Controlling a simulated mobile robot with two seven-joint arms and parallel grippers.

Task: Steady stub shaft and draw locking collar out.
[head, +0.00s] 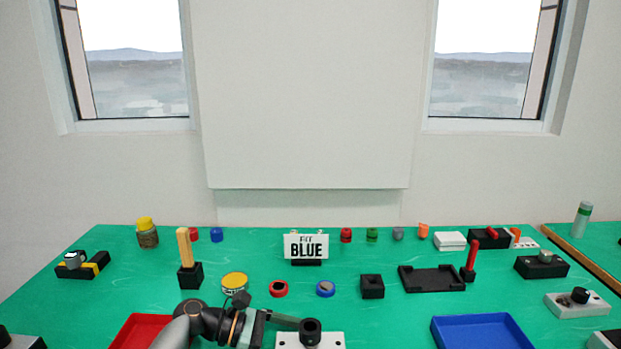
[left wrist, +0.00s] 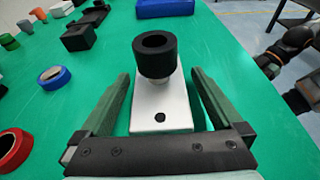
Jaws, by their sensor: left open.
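The black locking collar (left wrist: 157,57) is a thick ring with an open bore. It sits upright on a short pale stub shaft (left wrist: 160,83), mostly hidden beneath it, on a white block (left wrist: 162,116) with a dark hole in its top. In the head view the collar (head: 311,338) and block (head: 287,341) are at the bottom centre. My left gripper (left wrist: 160,74) is open, with a green finger on each side of the block and collar. It holds nothing. In the head view it comes in from the left (head: 288,322). My right gripper cannot be made out.
A red tray (head: 127,333) lies left and a blue tray (head: 478,333) right of the block. A red ring (head: 278,289), a blue ring (head: 325,289) and a black socket (head: 372,287) stand behind it. A "BLUE" sign (head: 306,246) is farther back.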

